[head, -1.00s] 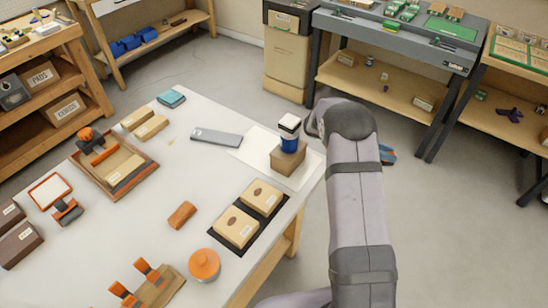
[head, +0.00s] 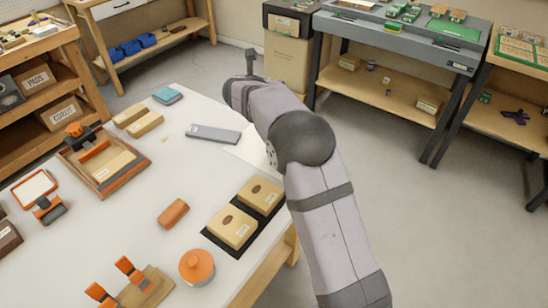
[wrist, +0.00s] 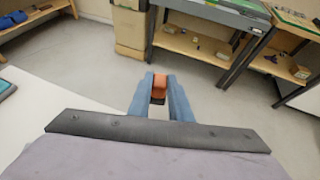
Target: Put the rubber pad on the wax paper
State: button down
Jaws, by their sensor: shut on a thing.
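My gripper (wrist: 159,89) shows in the wrist view with its blue fingers shut on a small orange-brown piece (wrist: 159,84) with a dark underside. I cannot tell for sure that this piece is the rubber pad. In the wrist view it is held up with floor behind it. In the head view my arm hides the gripper and the held piece. A pale sheet (head: 252,147), likely the wax paper, lies at the table's right edge and is mostly hidden behind my arm.
A grey bar (head: 213,134) lies beside the sheet. Two tan boxes (head: 232,228) sit on a dark mat in front. A teal block (head: 167,96), a wooden tray (head: 104,188), an orange round knob (head: 197,266) and a brown block (head: 173,214) stand elsewhere.

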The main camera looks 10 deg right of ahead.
jog(key=shift+s+a+f+m+g+h+p, duration=0.1)
jog(key=shift+s+a+f+m+g+h, duration=0.55)
jog(key=shift+f, duration=1.75)
jog(key=shift+s+a+f+m+h+p, duration=0.3)
jog(key=shift+s+f, duration=0.7)
jog(key=shift+f, duration=1.35)
jog(key=shift+s+a+f+m+g+h+b, duration=0.1)
jog(key=shift+s+a+f+m+g+h, duration=0.45)
jog(key=shift+f, duration=1.85)
jog(key=shift+s, duration=0.25)
jog(key=c, duration=2)
grip_release()
jog(key=shift+f, duration=0.15)
jog(key=shift+c, duration=0.2)
jog(key=o, duration=0.4)
jog(key=b+v, duration=0.1)
jog(key=v, duration=1.1)
jog(key=shift+s+d, duration=0.1)
jog(key=shift+s, duration=0.1)
